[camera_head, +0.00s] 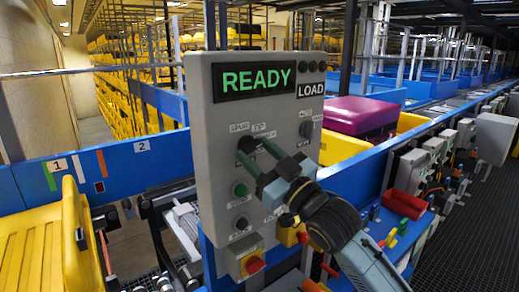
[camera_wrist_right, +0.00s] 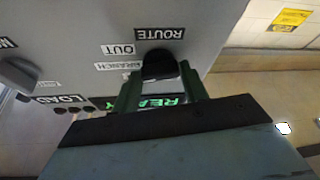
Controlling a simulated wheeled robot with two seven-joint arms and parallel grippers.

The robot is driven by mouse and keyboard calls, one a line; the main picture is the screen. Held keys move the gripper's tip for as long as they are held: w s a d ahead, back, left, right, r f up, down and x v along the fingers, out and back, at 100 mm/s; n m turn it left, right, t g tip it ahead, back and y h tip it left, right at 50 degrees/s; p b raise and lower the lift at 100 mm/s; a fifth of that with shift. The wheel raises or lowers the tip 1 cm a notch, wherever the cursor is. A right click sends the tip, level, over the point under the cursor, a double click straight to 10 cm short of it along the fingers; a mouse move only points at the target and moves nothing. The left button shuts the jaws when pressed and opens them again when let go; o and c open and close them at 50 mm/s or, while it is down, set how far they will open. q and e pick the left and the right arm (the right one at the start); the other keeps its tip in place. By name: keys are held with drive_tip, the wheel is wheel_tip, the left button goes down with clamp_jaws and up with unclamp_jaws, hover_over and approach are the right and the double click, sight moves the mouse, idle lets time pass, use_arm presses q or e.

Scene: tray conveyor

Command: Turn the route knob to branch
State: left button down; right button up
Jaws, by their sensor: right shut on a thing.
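The grey control panel (camera_head: 225,130) stands in the middle of the head view. Its black route knob (camera_head: 246,144) sits below the green READY display (camera_head: 254,80). In the right wrist view the knob (camera_wrist_right: 159,65) shows below the ROUTE label (camera_wrist_right: 160,33) and beside the OUT and BRANCH labels (camera_wrist_right: 119,66). My right gripper (camera_head: 256,155) has its green fingers on both sides of the knob and is shut on it. The fingers also show in the wrist view (camera_wrist_right: 160,88). Which label the knob points to cannot be told. My left gripper is not in view.
A second knob (camera_head: 306,129) is on the panel's right side, and a red button (camera_head: 255,264) on a yellow box is at its bottom. A yellow tote (camera_head: 40,245) is at left. A purple case (camera_head: 360,117) is behind the panel. A red bin (camera_head: 404,203) is at right.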

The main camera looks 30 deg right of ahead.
drive_tip(key=shift+m, duration=0.7)
drive_tip(key=o, duration=1)
drive_tip(key=shift+p+v, duration=1.1)
drive_tip(key=shift+v, duration=5.6)
drive_tip(key=shift+a+f, duration=0.15)
